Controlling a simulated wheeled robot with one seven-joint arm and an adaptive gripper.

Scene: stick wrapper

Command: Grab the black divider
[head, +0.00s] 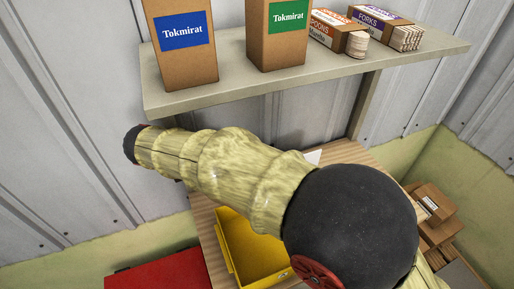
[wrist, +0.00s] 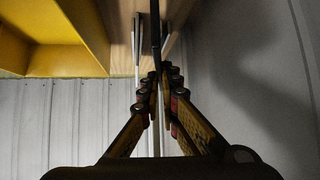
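The black divider (wrist: 155,30) is a thin dark upright strip in the wrist view, seen nearly edge-on. It runs down from the wooden surface at the top of the picture and passes between my fingertips. My gripper (wrist: 158,75) has its fingers drawn together, with the tips against the two sides of the strip. The exact contact is dim and hard to see. In the head view my arm covers this area, and neither the gripper nor the divider shows there.
A yellow bin (head: 233,245) sits on the wooden table (head: 205,222), close beside the gripper in the wrist view (wrist: 60,60). A pale thin strip (wrist: 137,40) stands left of the divider. A shelf (head: 220,88) with cartons overhangs the table. A red surface (head: 160,272) lies lower left.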

